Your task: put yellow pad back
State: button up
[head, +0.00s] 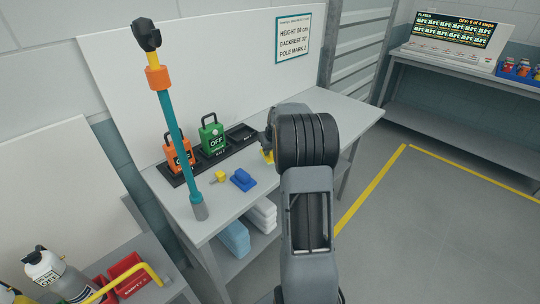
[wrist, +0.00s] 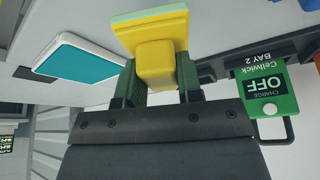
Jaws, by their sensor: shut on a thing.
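The yellow pad (wrist: 150,30) is a yellow block with a knob-like grip and a pale green face, close up in the wrist view. My gripper (wrist: 160,75) is shut on its yellow grip, one dark green finger on each side. In the head view a small piece of the yellow pad (head: 268,157) shows beside my gripper (head: 268,146), over the bench; my arm hides most of both. I cannot tell whether the pad touches the bench. A blue pad (head: 243,180) and a small yellow piece (head: 220,177) lie on the bench (head: 225,207).
An orange battery (head: 178,152) and a green battery (head: 212,134) stand in a black charging rack at the back; its right bay is empty. A teal-and-white flat item (wrist: 80,60) shows in the wrist view. A tall teal pole (head: 172,130) stands at the bench's left.

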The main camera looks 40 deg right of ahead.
aim_at(270, 156)
jog(key=shift+w+f, duration=0.15)
jog(key=shift+f, duration=0.15)
jog(key=shift+w+f, duration=0.15)
jog(key=shift+f, duration=1.5)
jog(key=shift+f, duration=0.2)
jog(key=o, duration=0.9)
jog(key=shift+r, duration=0.1)
